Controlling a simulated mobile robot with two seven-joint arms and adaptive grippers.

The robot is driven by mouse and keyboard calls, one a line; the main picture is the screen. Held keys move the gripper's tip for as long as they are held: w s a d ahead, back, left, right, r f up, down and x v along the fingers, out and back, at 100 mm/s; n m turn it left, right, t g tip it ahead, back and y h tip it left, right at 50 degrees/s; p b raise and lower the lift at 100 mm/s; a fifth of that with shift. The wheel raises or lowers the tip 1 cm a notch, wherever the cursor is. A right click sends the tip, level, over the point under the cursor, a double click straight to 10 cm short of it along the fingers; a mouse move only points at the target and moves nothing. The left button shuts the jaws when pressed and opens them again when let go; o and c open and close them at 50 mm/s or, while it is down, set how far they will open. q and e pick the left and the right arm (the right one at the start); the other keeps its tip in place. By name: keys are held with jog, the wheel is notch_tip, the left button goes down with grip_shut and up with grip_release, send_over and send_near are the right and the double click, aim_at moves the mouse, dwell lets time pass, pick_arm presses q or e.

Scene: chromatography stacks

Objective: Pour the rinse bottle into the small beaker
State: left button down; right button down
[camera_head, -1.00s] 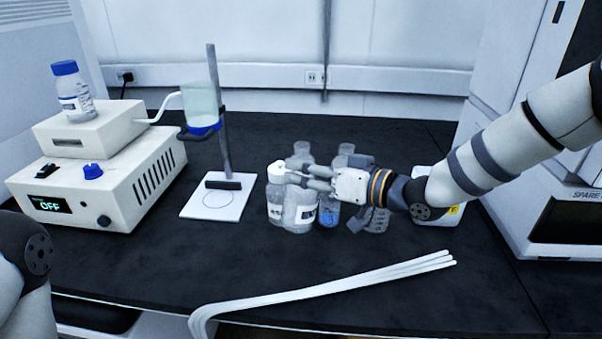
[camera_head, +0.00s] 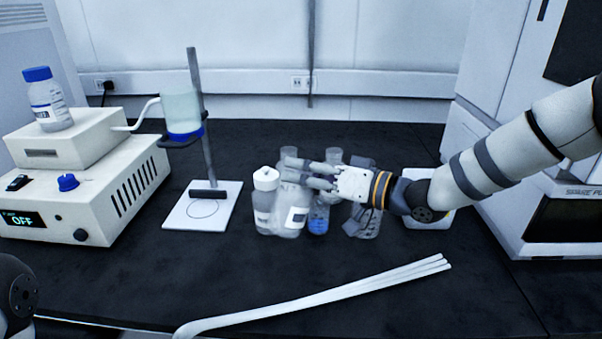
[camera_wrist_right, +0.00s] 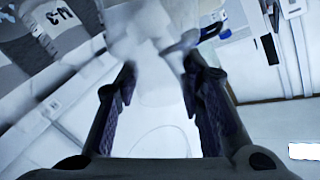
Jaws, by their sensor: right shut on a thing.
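A clear bottle with a white label (camera_head: 293,218) stands upright among the glassware in the middle of the bench. My right gripper (camera_head: 303,174) is shut at its top, reaching in from the right; the fingers hide its neck. In the wrist view, pale, blurred translucent glass shows between the fingers (camera_wrist_right: 160,85). A white-capped bottle (camera_head: 264,213) stands just left of it. A small vessel with blue contents (camera_head: 318,222) stands just right, below the fingers. I cannot tell which vessel is the small beaker, or read the labels. My left gripper is out of view.
More clear glassware (camera_head: 366,222) stands right of and behind the gripper. A stand with a white base (camera_head: 217,220) and a blue-bottomed vessel (camera_head: 183,112) is to the left, beside a white instrument (camera_head: 85,200) reading OFF. White rods (camera_head: 340,295) lie in front. Black bench between is clear.

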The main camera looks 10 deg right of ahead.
jog(key=shift+r, duration=0.15)
jog(key=shift+w+d+f+m+b, duration=0.15)
jog(key=shift+f+m+b, duration=0.15)
jog(key=shift+f+m, duration=0.1)
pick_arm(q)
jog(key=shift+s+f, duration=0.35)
pick_arm(e)
jog(key=shift+r, duration=0.1)
